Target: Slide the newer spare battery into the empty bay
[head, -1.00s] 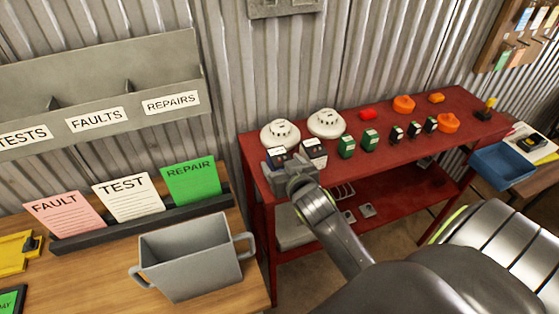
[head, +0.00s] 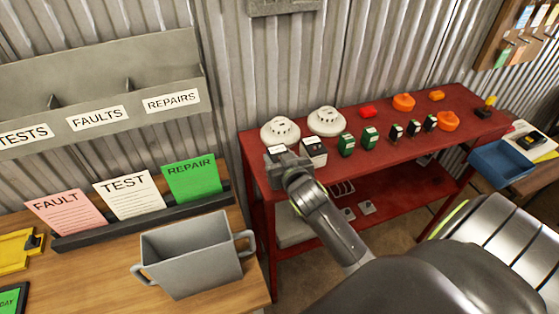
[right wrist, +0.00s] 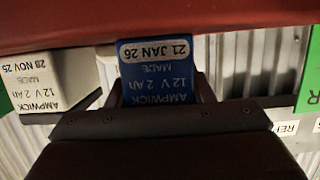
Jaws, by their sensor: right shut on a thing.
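My right gripper (head: 282,160) is at the near left end of the red bench. It is shut on a blue battery (right wrist: 157,70), labelled Ampwick 12 V 2 Ah, made 21 JAN 26, which appears upside down between the fingers in the right wrist view. In the head view the gripper mostly hides this battery. A pale battery (head: 313,152), labelled 28 NOV 25, stands just right of it on the bench; it also shows in the right wrist view (right wrist: 45,80). I cannot tell whether the held battery touches the bench. No empty bay shows. My left gripper is out of view.
The red bench (head: 385,155) holds two white detectors (head: 280,131), green boxes (head: 370,138), small dark items and orange parts (head: 404,102). A blue tray (head: 500,165) is at right. A wooden desk with a grey two-handled bin (head: 195,255) and card rack is at left.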

